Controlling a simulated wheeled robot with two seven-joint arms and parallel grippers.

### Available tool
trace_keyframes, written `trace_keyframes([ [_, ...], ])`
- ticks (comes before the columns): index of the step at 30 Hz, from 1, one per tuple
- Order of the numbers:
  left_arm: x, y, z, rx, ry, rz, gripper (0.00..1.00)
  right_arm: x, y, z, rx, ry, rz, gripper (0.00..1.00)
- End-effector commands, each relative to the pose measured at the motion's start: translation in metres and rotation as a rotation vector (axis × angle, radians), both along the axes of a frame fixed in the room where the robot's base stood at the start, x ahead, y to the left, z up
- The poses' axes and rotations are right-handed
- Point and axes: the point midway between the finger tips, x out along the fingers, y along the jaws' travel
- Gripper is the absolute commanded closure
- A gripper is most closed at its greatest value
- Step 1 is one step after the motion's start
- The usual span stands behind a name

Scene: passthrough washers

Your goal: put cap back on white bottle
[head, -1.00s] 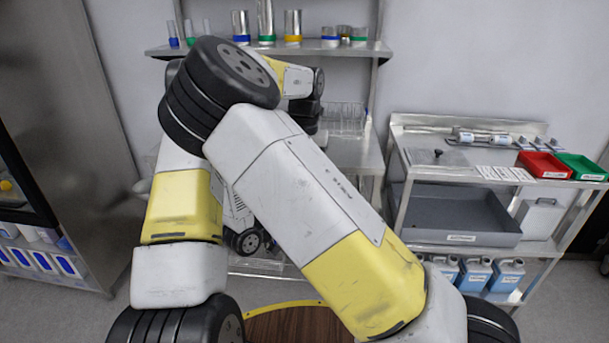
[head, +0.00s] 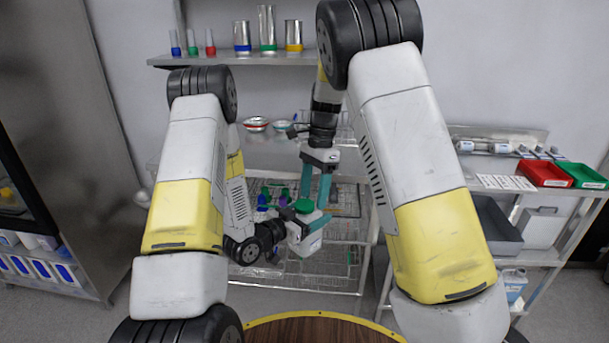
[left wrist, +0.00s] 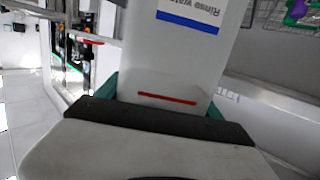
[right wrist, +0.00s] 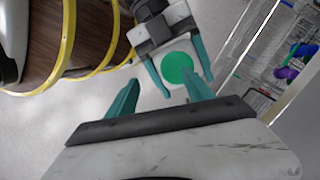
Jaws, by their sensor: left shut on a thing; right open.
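The white bottle (head: 312,243) is held upright, slightly tilted, in my left gripper (head: 307,226). In the left wrist view its white side (left wrist: 175,60) fills the middle, with a blue label reading upside down and a red line. A round green cap (head: 303,206) shows on top of the bottle; it also shows in the right wrist view as a green disc (right wrist: 178,67). I cannot tell how firmly it is seated. My right gripper (head: 315,198) is open, pointing down just above the cap, with its teal fingers apart and nothing between them.
A wire rack (head: 345,250) behind holds green and purple items (head: 268,197). A wall shelf (head: 240,58) carries several cylinders. At the right, a steel cart holds red (head: 545,173) and green (head: 583,177) bins. A round brown, yellow-rimmed surface (head: 315,330) is at the front.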

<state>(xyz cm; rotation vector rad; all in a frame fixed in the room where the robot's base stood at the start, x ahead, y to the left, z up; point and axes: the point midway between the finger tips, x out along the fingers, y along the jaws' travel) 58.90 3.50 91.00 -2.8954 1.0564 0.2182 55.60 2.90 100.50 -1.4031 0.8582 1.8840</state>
Motion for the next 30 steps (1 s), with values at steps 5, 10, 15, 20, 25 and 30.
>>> trace_keyframes([
  [5,0.0,0.0,0.0,-0.001,-0.001,0.0,1.0,-0.001,-0.001,0.008,0.105,-0.061,0.503,0.4],
  [10,0.0,0.0,0.0,-0.001,-0.001,0.0,1.0,0.002,0.002,0.021,0.189,-0.136,0.994,0.4],
  [15,0.0,0.0,0.0,-0.001,-0.001,0.0,1.0,0.004,0.006,0.029,0.241,-0.194,1.51,0.4],
  [20,0.0,0.0,0.0,-0.001,-0.001,0.0,1.0,0.006,0.014,0.035,0.259,-0.222,1.968,0.4],
  [25,0.0,0.0,0.0,-0.001,-0.001,0.0,1.0,0.009,0.02,0.042,0.257,-0.23,2.306,0.4],
  [30,0.0,0.0,0.0,0.0,0.0,0.0,1.0,0.011,0.024,0.046,0.251,-0.231,2.452,0.4],
])
